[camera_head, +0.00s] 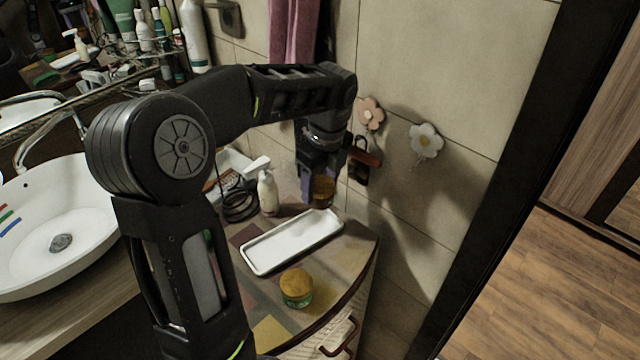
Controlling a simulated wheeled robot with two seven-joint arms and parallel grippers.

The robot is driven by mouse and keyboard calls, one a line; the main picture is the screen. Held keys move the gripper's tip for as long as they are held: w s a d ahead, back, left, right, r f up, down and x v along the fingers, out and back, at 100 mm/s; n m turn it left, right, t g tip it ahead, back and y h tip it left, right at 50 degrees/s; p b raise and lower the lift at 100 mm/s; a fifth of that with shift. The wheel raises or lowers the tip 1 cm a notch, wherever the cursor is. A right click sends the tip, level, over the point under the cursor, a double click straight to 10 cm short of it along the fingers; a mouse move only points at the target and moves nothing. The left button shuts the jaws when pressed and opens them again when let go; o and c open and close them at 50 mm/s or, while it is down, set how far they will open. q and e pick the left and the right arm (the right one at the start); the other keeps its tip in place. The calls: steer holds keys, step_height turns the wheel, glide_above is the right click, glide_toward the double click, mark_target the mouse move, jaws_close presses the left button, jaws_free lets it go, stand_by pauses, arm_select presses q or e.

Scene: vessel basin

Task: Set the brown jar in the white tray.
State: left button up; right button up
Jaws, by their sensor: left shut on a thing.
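The brown jar (323,190) is at the far end of the counter by the tiled wall. My left gripper (320,178) reaches down over it from above and is shut on it; the fingers are partly hidden by the wrist. I cannot tell whether the jar touches the counter. The white tray (256,262) is a shallow rectangle lying empty on the counter, nearer than the jar. My right gripper is not in view.
A yellow-lidded green jar (297,287) stands in front of the tray. A white pump bottle (267,192) and a coiled black cable (238,204) are behind the tray. The sink (60,225) is at left. Flower hooks (426,140) are on the wall.

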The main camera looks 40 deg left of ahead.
mark_target(320, 201)
arm_select(q)
step_height(320, 201, down, 5)
steer(key=b, duration=0.4)
steer(key=shift+f+b, duration=0.15)
steer(key=shift+b, duration=0.25)
steer(key=shift+f+b, duration=0.7)
steer(key=shift+f, duration=0.05)
steer(key=shift+f+b, duration=0.3)
steer(key=shift+f, duration=0.3)
steer(key=o, duration=1.8)
steer(key=shift+c, duration=0.2)
steer(key=shift+d+r+b, duration=0.1)
steer(key=shift+d+r, duration=0.05)
steer(key=shift+r, duration=1.15)
steer(key=shift+d+r+b, duration=0.1)
steer(key=shift+d+r, duration=0.1)
steer(key=shift+r, duration=1.1)
steer(key=shift+d+r+b, duration=0.1)
steer(key=shift+d+r, duration=0.05)
steer(key=shift+r, duration=1.15)
